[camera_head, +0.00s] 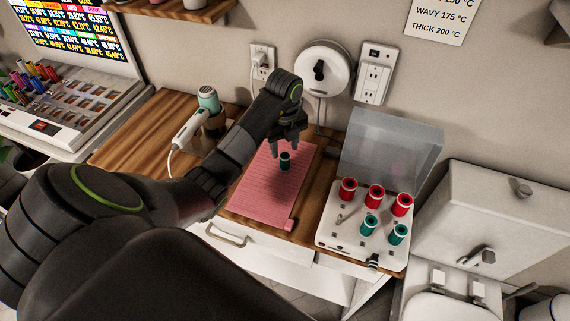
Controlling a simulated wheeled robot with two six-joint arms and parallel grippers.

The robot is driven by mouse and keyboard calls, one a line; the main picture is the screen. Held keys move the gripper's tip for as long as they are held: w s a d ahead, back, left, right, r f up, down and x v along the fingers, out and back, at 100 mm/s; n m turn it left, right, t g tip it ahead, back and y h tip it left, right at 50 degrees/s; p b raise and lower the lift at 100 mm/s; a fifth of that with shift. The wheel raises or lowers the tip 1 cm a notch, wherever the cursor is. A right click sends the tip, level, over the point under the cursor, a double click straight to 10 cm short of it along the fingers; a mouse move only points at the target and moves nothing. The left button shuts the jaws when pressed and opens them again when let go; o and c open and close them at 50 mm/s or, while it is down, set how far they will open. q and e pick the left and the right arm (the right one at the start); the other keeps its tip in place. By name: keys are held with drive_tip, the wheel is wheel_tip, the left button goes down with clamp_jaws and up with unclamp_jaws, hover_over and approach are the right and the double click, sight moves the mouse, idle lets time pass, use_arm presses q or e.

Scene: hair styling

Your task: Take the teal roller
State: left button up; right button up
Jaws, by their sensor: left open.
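A teal roller (285,161) stands upright on the pink mat (262,195). My left gripper (288,148) is just above and around the top of this roller, with its fingers pointing down and open. Whether the fingers touch the roller is hard to tell. Two more teal rollers, one (370,225) and another (398,234), stand in the front of the white roller case (335,252). My right gripper does not show.
Several red rollers (375,194) stand in the case behind the teal ones, under its raised clear lid (392,146). A hair dryer (196,120) is left of the mat. Wall outlets and a round white wall unit (340,60) are behind.

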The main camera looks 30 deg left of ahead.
sight(284, 158)
use_arm(q)
drive_tip(key=f+b, duration=0.3)
drive_tip(key=shift+s+d+f, duration=0.1)
drive_tip(key=shift+s+f, duration=0.1)
drive_tip(key=shift+f, duration=0.05)
drive_tip(key=shift+f+p, duration=0.4)
drive_tip(key=shift+p, duration=0.05)
drive_tip(key=shift+f, duration=0.35)
drive_tip(key=c, duration=1)
drive_tip(key=shift+r, duration=0.15)
